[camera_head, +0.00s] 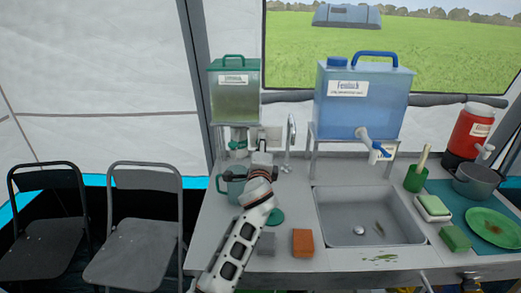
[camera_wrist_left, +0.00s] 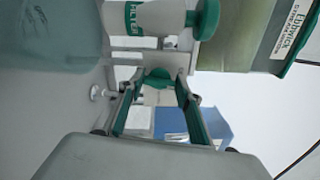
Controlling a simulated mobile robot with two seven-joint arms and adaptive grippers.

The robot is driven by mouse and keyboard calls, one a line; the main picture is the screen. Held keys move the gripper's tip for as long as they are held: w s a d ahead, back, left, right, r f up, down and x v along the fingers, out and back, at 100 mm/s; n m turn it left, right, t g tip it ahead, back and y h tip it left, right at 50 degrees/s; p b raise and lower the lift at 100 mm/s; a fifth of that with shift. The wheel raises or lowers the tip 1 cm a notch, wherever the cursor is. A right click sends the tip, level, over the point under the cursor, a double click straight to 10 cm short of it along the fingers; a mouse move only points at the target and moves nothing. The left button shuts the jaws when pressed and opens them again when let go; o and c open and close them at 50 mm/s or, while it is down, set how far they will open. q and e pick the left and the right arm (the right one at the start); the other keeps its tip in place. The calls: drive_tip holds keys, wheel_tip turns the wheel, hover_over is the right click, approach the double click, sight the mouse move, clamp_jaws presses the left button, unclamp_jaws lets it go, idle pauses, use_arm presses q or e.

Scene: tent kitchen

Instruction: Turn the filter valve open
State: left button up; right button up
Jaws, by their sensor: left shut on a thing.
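The green-lidded water tank (camera_head: 235,95) stands at the back left of the counter. The white filter (camera_head: 238,138) with green parts is below it, and its "FILTER" label shows in the left wrist view (camera_wrist_left: 150,18). My left gripper (camera_head: 263,158) is beside the filter, to its right. In the left wrist view its two fingers (camera_wrist_left: 160,82) close on a small green part, which looks like the filter valve (camera_wrist_left: 158,76). The fingers hide part of it, and I cannot tell its turn angle. My right gripper is not in view.
A teal mug (camera_head: 231,186) stands below the filter, close to my left arm. A tap (camera_head: 289,135) rises to the right. A blue tank (camera_head: 362,100) stands behind the sink (camera_head: 365,239). A sponge (camera_head: 303,242) lies at the front.

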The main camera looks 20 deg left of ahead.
use_arm(q)
drive_tip(key=shift+f+n, duration=0.1)
drive_tip(key=shift+n, duration=0.8)
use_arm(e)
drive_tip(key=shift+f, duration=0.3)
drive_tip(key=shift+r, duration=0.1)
use_arm(q)
drive_tip(key=o, duration=1.1)
